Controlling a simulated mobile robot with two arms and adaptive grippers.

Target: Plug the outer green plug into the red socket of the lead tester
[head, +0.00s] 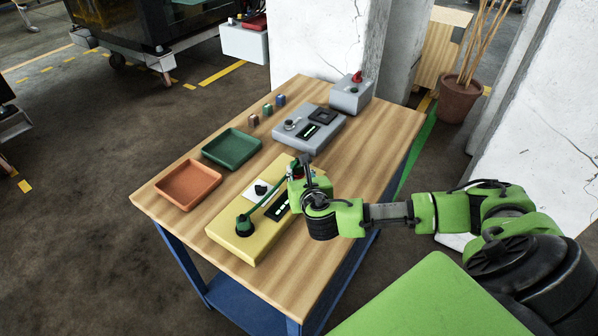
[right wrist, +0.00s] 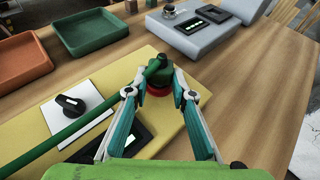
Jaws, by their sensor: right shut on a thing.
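The lead tester (head: 272,235) is a yellow box on the wooden table, with a black knob on a white plate and a dark display. A green cable (head: 268,205) runs over it from a dark green plug (head: 244,225) at its near left end. In the right wrist view, the other green plug (right wrist: 160,70) stands between the fingertips of my right gripper (right wrist: 159,82), which is shut on it. The red socket (right wrist: 158,91) shows as a red ring directly under this plug. I cannot tell how deep the plug sits. My left gripper is not in view.
An orange tray (head: 188,184) and a green tray (head: 232,149) lie left of the tester. A grey device (head: 309,130), a grey box with a red knob (head: 351,95) and small coloured pieces (head: 267,109) stand behind. The table's right strip is bare.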

